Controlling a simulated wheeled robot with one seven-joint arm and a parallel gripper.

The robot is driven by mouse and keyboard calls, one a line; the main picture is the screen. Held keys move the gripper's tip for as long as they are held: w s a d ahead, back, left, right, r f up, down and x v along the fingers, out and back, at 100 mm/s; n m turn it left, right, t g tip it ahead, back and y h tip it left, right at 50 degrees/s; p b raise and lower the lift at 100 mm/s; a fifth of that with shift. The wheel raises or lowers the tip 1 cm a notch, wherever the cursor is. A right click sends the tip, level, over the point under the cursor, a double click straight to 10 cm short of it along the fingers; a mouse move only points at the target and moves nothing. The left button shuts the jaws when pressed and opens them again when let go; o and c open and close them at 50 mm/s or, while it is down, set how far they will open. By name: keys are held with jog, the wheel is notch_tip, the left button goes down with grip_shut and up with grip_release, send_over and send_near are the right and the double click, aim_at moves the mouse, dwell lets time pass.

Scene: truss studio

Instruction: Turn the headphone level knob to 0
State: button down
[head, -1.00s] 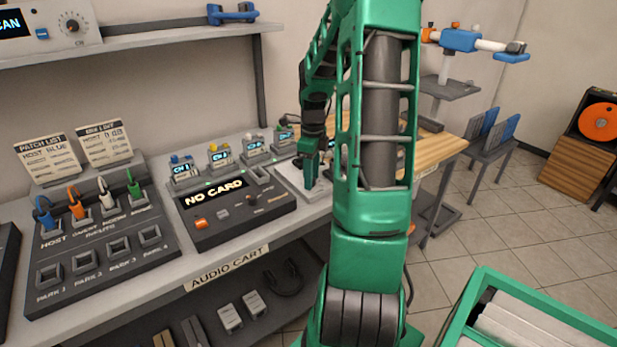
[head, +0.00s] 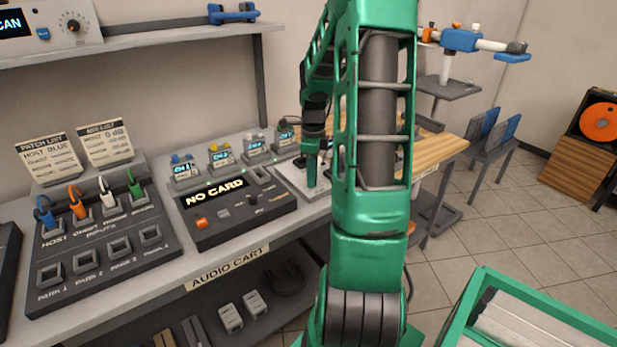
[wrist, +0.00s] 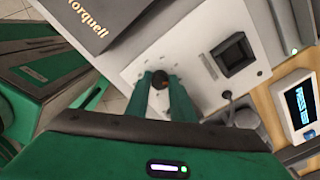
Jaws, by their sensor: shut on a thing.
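In the wrist view my gripper (wrist: 160,92) has its two green fingers closed around a small dark round knob (wrist: 159,80) on a light grey panel (wrist: 130,72). Tick marks show on the panel around the knob; the knob's pointer and any numbers are too small or hidden to read. In the head view my gripper (head: 312,178) points down onto the light panel (head: 290,178) at the right of the cart top. My own arm hides part of that area, and the knob cannot be made out there.
A square dark socket (wrist: 234,55) and a grey lever (wrist: 226,95) sit beside the knob. A dark "NO CARD" recorder (head: 240,210) stands to the left. A patch board (head: 105,240) with several coloured plugs is farther left. A green-edged bin (head: 540,310) is at lower right.

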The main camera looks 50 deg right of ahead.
jog(key=n, duration=0.4)
jog(key=shift+w+d+r+n, duration=0.1)
jog(key=shift+n, duration=0.2)
jog(key=n, duration=0.9)
jog(key=shift+w+d, duration=0.15)
jog(key=n, duration=0.3)
jog(key=shift+n, duration=0.3)
jog(key=n, duration=0.4)
jog(key=shift+w+n, duration=0.15)
jog(key=shift+n, duration=0.15)
jog(key=n, duration=0.4)
jog(key=shift+a+n, duration=0.2)
jog(key=shift+n, duration=0.1)
jog(key=n, duration=0.4)
jog(key=shift+n, duration=1.9)
